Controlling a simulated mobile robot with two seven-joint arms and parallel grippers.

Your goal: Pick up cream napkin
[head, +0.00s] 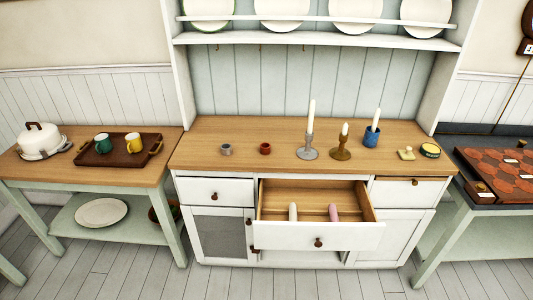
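What looks like the cream napkin (293,211), rolled up, stands out pale inside the open middle drawer (317,237) of the white dresser. Its lower part is hidden behind the drawer front. A similar pink roll (333,212) lies to its right, with a gap between them. Neither of my grippers is in the head view.
The wooden dresser top (205,133) holds a grey candlestick (308,153), a brown candlestick (341,153) and a blue candle holder (372,138). A side table with a brown tray (120,157) stands left. The floor (230,282) in front is clear.

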